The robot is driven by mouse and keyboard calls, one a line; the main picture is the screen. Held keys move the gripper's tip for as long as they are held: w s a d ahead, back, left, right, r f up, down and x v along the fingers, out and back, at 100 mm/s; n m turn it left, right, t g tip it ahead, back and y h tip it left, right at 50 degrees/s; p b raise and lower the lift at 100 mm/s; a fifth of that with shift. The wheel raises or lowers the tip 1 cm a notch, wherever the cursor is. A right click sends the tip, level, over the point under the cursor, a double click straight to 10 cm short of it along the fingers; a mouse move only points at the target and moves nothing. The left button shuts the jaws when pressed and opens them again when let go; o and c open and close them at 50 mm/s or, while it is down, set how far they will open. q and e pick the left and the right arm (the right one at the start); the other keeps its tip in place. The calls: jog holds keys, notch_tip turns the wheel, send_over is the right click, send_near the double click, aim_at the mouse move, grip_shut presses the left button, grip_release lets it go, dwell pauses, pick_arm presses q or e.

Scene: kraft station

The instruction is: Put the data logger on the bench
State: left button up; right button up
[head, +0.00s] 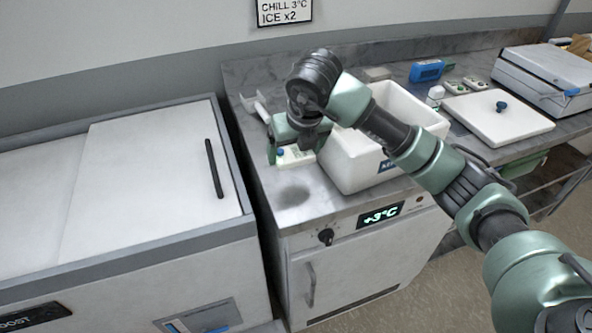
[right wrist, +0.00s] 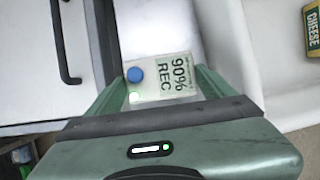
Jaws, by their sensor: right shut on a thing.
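The data logger (head: 296,157) is a small white device with a blue button. In the right wrist view the logger (right wrist: 172,78) shows "90% REC" and a small green light. My right gripper (head: 292,152) is shut on it, with a green finger on each side. It holds the logger over the left part of the grey bench (head: 325,205), left of the open white box. A dark shadow lies on the bench below; the exact gap to the top is hard to tell. My left gripper is not in view.
The open white box (head: 362,170) stands close right of the logger; my arm passes over it. Its white lid (head: 497,122) lies farther right. A blue device (head: 426,70) and a grey case (head: 545,75) stand behind. A chest freezer (head: 150,170) is left. The bench front is clear.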

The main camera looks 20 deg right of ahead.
aim_at(293, 182)
notch_tip(293, 182, down, 7)
jog(key=shift+f+p, duration=0.1)
jog(key=shift+p, duration=0.4)
jog(key=shift+f, duration=0.2)
jog(key=shift+f, duration=0.1)
jog(key=o, duration=1.3)
jog(key=shift+r, duration=0.25)
jog(key=shift+s+r, duration=0.1)
jog(key=shift+r, duration=0.25)
jog(key=b+v, duration=0.1)
jog(key=v, duration=1)
jog(key=shift+b, duration=0.3)
jog(key=shift+s, duration=0.15)
